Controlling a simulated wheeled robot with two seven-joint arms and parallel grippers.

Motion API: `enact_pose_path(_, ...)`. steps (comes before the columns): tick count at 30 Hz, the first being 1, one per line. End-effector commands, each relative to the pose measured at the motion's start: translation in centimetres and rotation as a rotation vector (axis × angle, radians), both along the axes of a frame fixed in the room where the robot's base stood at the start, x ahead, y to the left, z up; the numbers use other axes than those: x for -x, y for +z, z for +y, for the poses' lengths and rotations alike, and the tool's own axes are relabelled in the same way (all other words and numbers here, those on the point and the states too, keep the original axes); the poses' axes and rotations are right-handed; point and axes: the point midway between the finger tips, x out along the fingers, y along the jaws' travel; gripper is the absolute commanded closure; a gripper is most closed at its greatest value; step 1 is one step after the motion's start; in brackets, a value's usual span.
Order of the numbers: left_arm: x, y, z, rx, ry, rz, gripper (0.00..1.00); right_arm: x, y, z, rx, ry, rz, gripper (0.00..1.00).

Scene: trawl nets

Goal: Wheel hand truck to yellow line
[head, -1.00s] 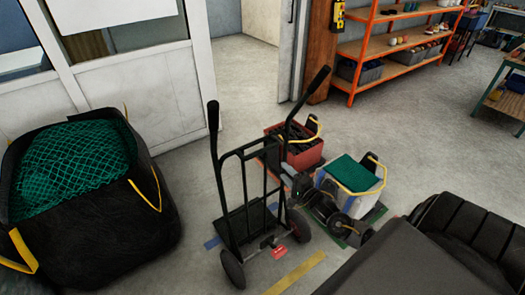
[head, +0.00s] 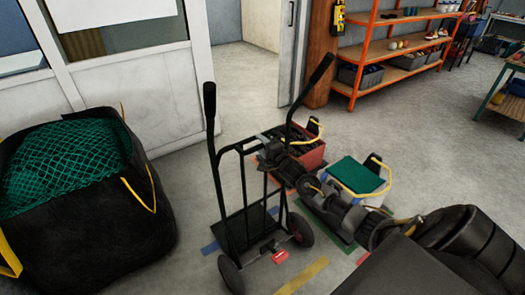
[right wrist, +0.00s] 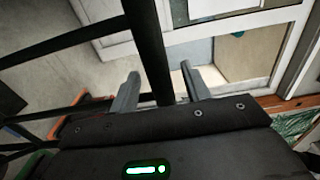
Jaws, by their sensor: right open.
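The black two-wheeled hand truck (head: 240,229) stands upright on the concrete floor in the middle of the head view, its two long handles pointing up. The yellow line (head: 302,276) is a short strip on the floor at the bottom, just right of the truck's wheels. My right gripper (head: 266,154) is at the upper part of the truck's frame, near its right side. In the right wrist view, my open fingers (right wrist: 158,88) have a black bar of the truck (right wrist: 146,42) between them. A grip on it does not show. My left gripper is out of view.
A red crate (head: 311,160) and a pale crate with a green top (head: 355,176) stand behind my right arm. A black bag of green net (head: 90,232) stands left. Blue tape (head: 210,248) lies by the truck. An orange shelf (head: 361,82) is at the back.

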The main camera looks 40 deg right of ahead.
Motion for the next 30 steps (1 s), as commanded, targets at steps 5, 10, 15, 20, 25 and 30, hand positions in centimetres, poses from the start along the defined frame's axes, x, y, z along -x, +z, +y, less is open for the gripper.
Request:
enact_pose_path(5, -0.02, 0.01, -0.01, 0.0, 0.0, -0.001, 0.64, -0.07, 0.01, 0.02, 0.0, 0.0, 0.001, 0.53)
enact_pose_path(10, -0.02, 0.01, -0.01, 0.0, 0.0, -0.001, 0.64, -0.06, 0.01, 0.03, 0.0, 0.0, 0.001, 0.66)
enact_pose_path(15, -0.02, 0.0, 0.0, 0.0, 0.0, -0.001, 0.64, -0.05, 0.0, 0.03, 0.0, 0.0, 0.001, 0.88)
enact_pose_path(20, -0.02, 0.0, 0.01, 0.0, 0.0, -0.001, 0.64, -0.03, -0.04, 0.03, 0.0, 0.0, 0.001, 1.0)
enact_pose_path(25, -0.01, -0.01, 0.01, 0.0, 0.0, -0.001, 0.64, -0.01, -0.08, 0.02, 0.0, 0.0, 0.002, 1.0)
enact_pose_path(30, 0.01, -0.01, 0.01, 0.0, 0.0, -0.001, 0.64, 0.0, -0.12, 0.02, 0.0, 0.0, 0.003, 1.0)
